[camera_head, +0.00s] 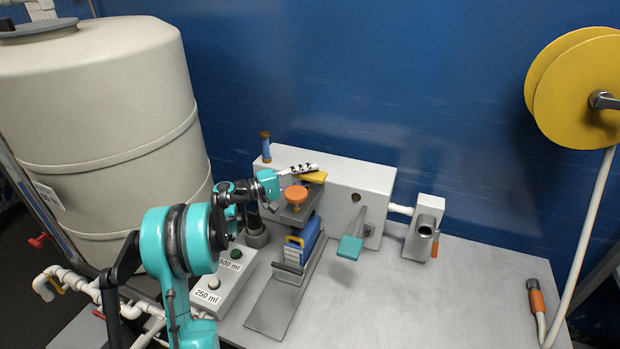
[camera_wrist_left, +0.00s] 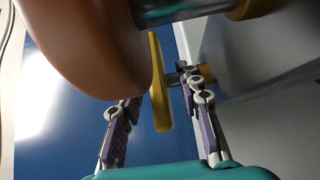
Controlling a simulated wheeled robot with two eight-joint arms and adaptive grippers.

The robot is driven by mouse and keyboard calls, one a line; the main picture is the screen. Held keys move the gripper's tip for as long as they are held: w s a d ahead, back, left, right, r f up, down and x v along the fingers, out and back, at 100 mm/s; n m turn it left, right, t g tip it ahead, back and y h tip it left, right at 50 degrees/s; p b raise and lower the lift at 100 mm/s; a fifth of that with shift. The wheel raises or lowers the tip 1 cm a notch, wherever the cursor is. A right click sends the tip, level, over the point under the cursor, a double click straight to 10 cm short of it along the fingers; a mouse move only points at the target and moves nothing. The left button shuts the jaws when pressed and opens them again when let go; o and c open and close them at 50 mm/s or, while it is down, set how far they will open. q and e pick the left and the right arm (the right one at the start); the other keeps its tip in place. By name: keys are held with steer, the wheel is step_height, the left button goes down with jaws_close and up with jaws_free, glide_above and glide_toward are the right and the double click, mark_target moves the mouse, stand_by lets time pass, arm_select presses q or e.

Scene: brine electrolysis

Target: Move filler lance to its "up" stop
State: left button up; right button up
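My left gripper (camera_head: 299,169) reaches in from the left to the upper front of the grey filling machine (camera_head: 345,185). Its fingers are beside a yellow handle (camera_head: 313,177). In the left wrist view the fingers (camera_wrist_left: 162,112) are spread apart, with the yellow handle (camera_wrist_left: 159,82) standing in the gap; contact with the right finger cannot be told. An orange round knob (camera_head: 296,195) sits just below the gripper and looms large at left in the wrist view (camera_wrist_left: 85,45). No part is labelled as the filler lance, and its tip cannot be made out. My right gripper is not in view.
A blue container (camera_head: 312,236) stands on the metal stand under the knob. A teal paddle (camera_head: 350,247) juts out to the right. A button box (camera_head: 225,280) marked 250 ml and 500 ml is at front left. The bench (camera_head: 410,310) is clear at front right.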

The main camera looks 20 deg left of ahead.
arm_select(q)
steer(key=shift+w+d, duration=0.2)
steer(key=shift+c, duration=0.2)
jaws_close()
step_height(320, 180, up, 5)
steer(key=p, duration=0.3)
steer(key=shift+a+f, duration=0.1)
steer(key=shift+o, duration=0.2)
jaws_free()
